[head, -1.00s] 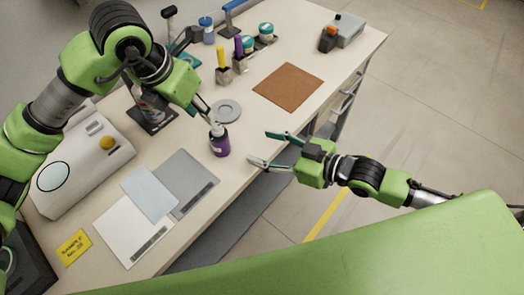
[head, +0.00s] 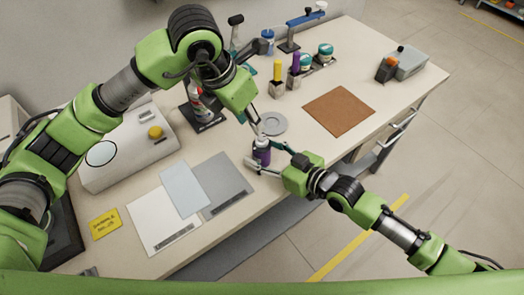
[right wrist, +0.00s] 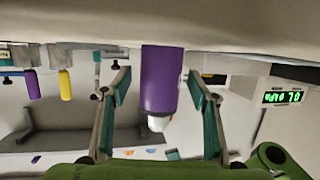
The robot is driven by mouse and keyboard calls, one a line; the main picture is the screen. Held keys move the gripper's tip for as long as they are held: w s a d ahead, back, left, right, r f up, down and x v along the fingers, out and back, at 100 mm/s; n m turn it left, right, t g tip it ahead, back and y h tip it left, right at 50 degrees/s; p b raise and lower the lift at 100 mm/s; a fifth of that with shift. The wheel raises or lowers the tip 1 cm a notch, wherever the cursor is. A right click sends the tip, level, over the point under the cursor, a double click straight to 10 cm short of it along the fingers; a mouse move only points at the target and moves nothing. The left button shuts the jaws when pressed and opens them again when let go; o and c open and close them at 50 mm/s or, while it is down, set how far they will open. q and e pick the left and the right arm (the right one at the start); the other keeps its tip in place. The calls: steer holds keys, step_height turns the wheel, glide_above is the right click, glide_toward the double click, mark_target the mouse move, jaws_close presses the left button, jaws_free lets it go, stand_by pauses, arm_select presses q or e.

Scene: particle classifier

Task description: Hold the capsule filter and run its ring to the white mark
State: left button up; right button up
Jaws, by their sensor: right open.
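A purple cylinder with a whitish top, which I take for the capsule filter (head: 262,154), stands near the table's front edge. In the right wrist view the purple cylinder (right wrist: 162,78) appears inverted, its white end (right wrist: 158,122) pointing down. My right gripper (head: 265,158) is open, its fingers on either side of the purple body. Gaps show between cylinder and both fingers in the right wrist view (right wrist: 157,84). My left gripper (head: 254,118) is just above the cylinder's top; whether its fingers grip anything is unclear. No separate ring or white mark can be made out.
A grey round dish (head: 272,124) is behind the cylinder, a brown mat (head: 339,110) to its right. Grey and white sheets (head: 222,183) lie to its left, beside a white machine (head: 125,150). Purple and yellow-topped holders (head: 278,80) stand further back.

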steer(key=shift+w+a+f, duration=0.15)
steer(key=shift+w+a, duration=0.15)
steer(key=shift+c, duration=0.4)
jaws_close()
